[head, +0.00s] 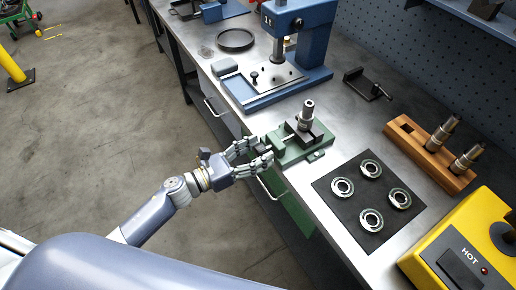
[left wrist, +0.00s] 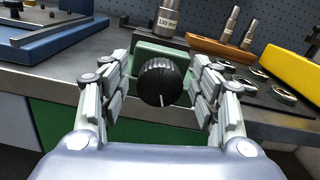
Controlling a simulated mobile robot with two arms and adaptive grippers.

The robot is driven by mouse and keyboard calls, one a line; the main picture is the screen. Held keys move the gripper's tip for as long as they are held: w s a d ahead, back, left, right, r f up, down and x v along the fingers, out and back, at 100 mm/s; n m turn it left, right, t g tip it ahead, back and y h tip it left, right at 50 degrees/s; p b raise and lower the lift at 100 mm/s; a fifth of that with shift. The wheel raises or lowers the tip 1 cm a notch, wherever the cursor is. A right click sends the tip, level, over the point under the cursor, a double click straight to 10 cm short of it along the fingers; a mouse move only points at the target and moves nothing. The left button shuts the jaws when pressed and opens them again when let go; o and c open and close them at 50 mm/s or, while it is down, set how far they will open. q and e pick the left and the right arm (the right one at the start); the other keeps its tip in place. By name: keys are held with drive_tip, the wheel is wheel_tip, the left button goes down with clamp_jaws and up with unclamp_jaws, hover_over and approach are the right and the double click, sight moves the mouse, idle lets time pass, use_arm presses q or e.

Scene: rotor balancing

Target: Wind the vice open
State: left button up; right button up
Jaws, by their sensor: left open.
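The green vice (head: 288,149) stands at the front edge of the steel bench. A metal tool holder (head: 306,115) stands upright between its dark jaws; in the left wrist view the holder (left wrist: 168,17) carries a "120 mm" label. The vice's black ribbed knob (left wrist: 160,83) faces me at the centre of the left wrist view. My left gripper (head: 253,153) is open, with its fingers on either side of the knob; in the left wrist view the gripper (left wrist: 161,88) shows gaps between both fingers and the knob. My right gripper is not in view.
A black mat (head: 347,213) with several metal rings lies right of the vice. Beyond are a wooden rack (head: 433,167) with two holders and a yellow "HOT" unit (head: 440,240). A blue press (head: 310,50) stands behind. The floor in front is clear.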

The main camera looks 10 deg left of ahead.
use_arm(q)
drive_tip(key=shift+w+d, duration=0.15)
drive_tip(key=shift+d, duration=0.05)
drive_tip(key=c, duration=1.1)
